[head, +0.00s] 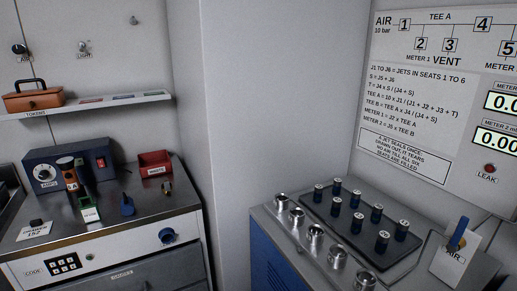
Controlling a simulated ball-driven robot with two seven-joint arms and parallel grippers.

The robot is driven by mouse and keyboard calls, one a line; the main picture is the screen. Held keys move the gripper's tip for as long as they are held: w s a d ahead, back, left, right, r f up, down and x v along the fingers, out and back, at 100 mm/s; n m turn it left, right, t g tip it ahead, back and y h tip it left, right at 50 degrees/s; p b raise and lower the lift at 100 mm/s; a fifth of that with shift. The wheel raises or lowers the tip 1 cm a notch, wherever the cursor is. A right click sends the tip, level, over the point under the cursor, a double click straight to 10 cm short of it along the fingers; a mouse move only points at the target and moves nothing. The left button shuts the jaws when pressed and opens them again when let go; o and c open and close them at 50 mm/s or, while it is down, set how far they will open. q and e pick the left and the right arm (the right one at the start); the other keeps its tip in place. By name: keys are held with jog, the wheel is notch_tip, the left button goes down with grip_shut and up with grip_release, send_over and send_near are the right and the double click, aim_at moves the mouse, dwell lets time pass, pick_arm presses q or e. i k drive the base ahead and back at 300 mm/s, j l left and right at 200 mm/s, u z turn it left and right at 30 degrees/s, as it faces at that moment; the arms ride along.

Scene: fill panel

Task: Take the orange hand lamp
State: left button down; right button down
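A dark upright cylinder with an orange band (69,173) stands on the left counter, in front of a dark blue box. It may be the orange hand lamp, but it is too small to tell for sure. An orange-brown case with a dark handle (33,97) sits on the wall shelf above the "TOKENS" label. Neither of my grippers is in view.
The metal-topped counter (120,203) also holds the blue box with a dial (45,174), a red bin (154,163) and a blue knob-like piece (127,205). The wall shelf (85,105) overhangs it. At right, a console carries dark jets on a black plate (345,238).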

aim_at(66, 164)
jog(key=k+j+u, duration=0.1)
jog(key=u, duration=0.25)
jog(key=k+j+u, duration=0.1)
jog(key=u, duration=0.25)
jog(key=k+j+u, duration=0.15)
jog(key=u, duration=0.2)
